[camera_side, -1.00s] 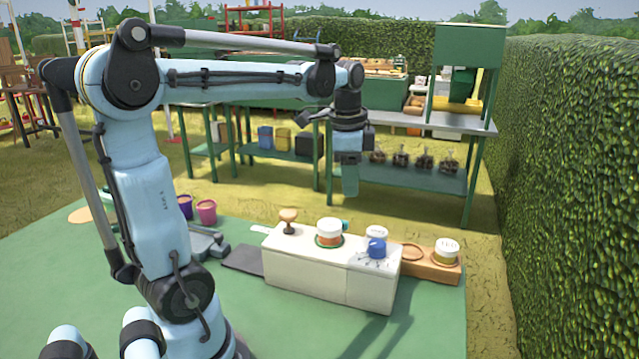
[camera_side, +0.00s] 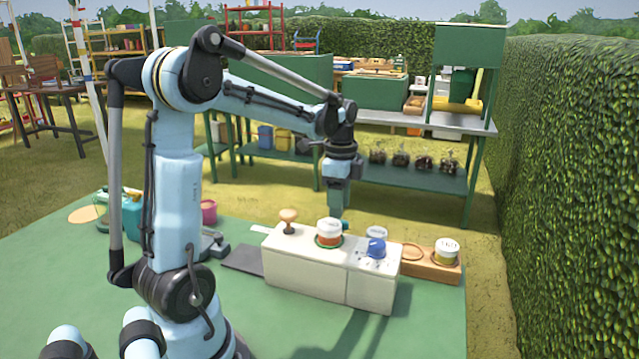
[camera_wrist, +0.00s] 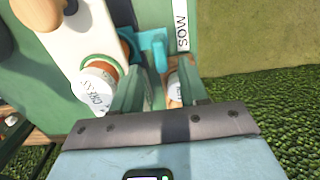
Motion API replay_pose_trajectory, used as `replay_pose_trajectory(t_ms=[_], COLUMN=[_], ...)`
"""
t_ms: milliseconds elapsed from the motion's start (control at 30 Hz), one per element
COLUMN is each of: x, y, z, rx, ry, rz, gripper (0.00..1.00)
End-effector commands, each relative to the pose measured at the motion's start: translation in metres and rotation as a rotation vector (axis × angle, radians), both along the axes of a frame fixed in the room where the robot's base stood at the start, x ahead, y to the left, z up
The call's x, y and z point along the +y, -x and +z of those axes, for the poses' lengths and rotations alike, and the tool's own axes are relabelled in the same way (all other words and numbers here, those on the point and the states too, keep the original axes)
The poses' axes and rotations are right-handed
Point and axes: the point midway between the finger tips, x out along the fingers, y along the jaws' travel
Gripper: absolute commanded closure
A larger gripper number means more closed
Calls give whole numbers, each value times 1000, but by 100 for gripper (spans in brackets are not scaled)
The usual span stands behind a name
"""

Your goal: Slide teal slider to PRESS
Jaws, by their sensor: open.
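The teal slider (camera_wrist: 153,48) shows in the wrist view beside the cream box (camera_wrist: 72,28), just beyond my fingertips. A white label strip (camera_wrist: 182,28) reading SOW upside down lies to its right. I see no readable PRESS label. My gripper (camera_wrist: 160,88) is open, with its two green fingers apart and pointing toward the slider. In the side view my gripper (camera_side: 337,208) is low behind the cream box (camera_side: 300,268), pointing down. The slider is mostly hidden there behind the box and jar. I cannot tell whether the fingers touch it.
On the box stand a white-lidded jar (camera_side: 329,230), a wooden knob (camera_side: 289,216) and a blue knob (camera_side: 376,248). A wooden tray (camera_side: 428,262) with another jar (camera_side: 447,248) is at right. The green mat is clear in front of the box.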

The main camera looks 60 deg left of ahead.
Motion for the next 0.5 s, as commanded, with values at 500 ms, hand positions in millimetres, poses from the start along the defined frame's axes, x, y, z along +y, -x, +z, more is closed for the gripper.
replay_pose_trajectory(t_ms=[500], x=[0], y=[0], z=[-37], rx=[-1], ry=[0], rz=[0], gripper=[56])
